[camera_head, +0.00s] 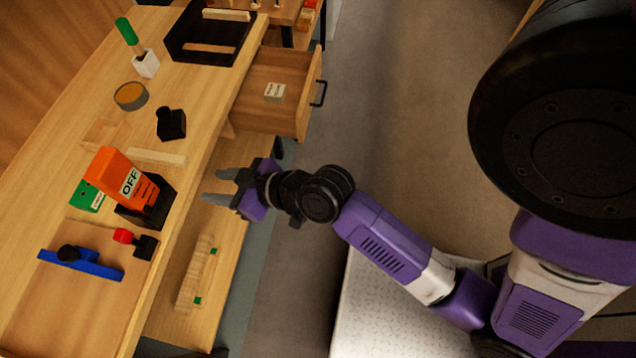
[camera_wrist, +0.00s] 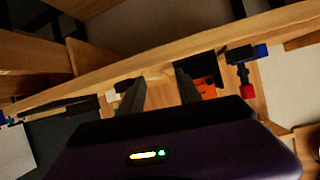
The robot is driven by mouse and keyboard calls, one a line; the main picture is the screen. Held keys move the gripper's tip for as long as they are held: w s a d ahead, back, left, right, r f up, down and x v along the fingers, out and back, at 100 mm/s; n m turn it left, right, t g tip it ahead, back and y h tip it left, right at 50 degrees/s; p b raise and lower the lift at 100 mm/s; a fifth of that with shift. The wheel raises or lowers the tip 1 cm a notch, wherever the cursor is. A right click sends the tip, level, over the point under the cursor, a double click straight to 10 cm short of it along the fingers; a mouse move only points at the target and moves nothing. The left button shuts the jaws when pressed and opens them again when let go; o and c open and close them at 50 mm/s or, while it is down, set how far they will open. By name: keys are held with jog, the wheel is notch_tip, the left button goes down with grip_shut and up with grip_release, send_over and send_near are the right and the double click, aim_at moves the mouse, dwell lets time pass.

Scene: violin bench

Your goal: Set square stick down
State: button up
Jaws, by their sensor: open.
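A pale square stick (camera_head: 157,156) lies flat on the bench top near its front edge in the head view. My gripper (camera_head: 214,185) is open and empty, in front of the bench edge and to the right of the stick, apart from it. In the wrist view the two open fingers of my gripper (camera_wrist: 158,88) point at the bench edge, and a pale patch between them may be the stick. Two other pale wooden pieces lie in a black tray (camera_head: 178,50) at the far end.
An open drawer (camera_head: 290,98) with a small white box (camera_head: 274,92) sticks out of the bench. An orange box marked OFF (camera_head: 125,178) in a black holder, a black block (camera_head: 171,124) and a blue tool (camera_head: 80,265) stand on the bench. A lower shelf (camera_head: 225,262) lies below.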

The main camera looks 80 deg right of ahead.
jog(key=s+a, duration=0.2)
jog(key=s, duration=0.4)
jog(key=s+a, duration=0.2)
jog(key=s, duration=0.5)
jog(key=shift+a+r+t+h, duration=0.3)
jog(key=shift+r+h, duration=0.1)
jog(key=shift+o, duration=0.5)
jog(key=s+a+r+n+t+y, duration=0.1)
jog(key=s+a+r, duration=0.1)
jog(key=s+r, duration=0.4)
jog(key=v, duration=0.3)
jog(key=shift+s+r+n+t+y, duration=0.1)
jog(key=shift+r+n+t+y, duration=0.05)
jog(key=shift+n+t+y, duration=0.15)
